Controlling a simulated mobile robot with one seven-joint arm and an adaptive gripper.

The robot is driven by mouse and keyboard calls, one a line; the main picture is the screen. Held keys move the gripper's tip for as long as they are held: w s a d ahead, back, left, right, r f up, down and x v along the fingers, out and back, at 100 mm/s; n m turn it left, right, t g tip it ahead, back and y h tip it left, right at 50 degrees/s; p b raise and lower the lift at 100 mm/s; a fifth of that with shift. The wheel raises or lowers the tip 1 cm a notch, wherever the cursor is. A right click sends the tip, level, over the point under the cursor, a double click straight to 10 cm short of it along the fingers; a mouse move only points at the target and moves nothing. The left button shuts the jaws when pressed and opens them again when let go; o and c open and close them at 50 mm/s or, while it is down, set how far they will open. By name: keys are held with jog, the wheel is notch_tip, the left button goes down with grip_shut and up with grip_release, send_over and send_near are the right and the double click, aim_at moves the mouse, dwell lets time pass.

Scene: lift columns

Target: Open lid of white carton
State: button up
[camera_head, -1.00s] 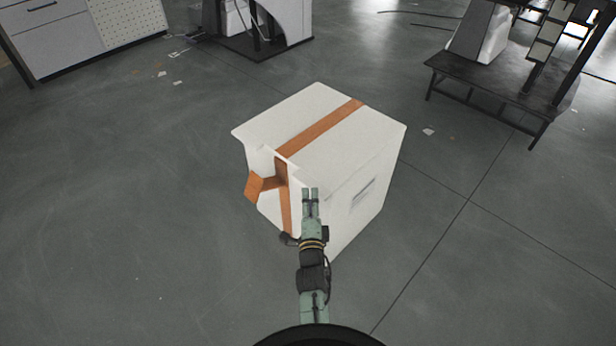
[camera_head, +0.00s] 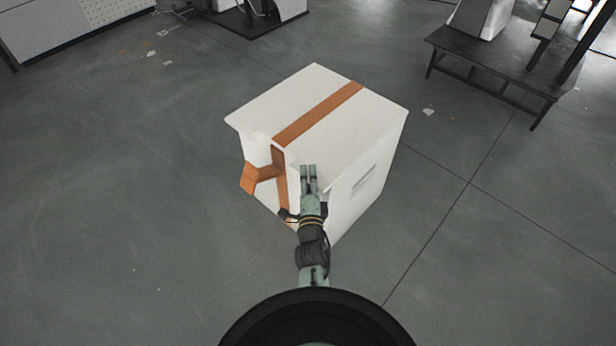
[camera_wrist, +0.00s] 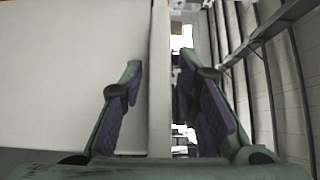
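The white carton (camera_head: 360,150) stands on the floor ahead of me, its lid (camera_head: 285,98) lying across the top. Brown tape (camera_head: 318,113) crosses the lid and runs down the front, with a bent piece sticking out at the left. My gripper (camera_head: 308,172) is at the carton's front upper edge, right of the tape. In the wrist view my gripper (camera_wrist: 162,66) has its two fingers apart. A pale panel edge of the carton (camera_wrist: 160,90) shows between them, with white surface to the left. Whether either finger touches it I cannot tell.
A dark low bench (camera_head: 490,70) stands at the back right, and a cabinet (camera_head: 65,32) at the back left. Small scraps lie on the floor. The grey floor (camera_head: 120,200) around the carton is otherwise clear.

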grip_shut()
dwell(0.6)
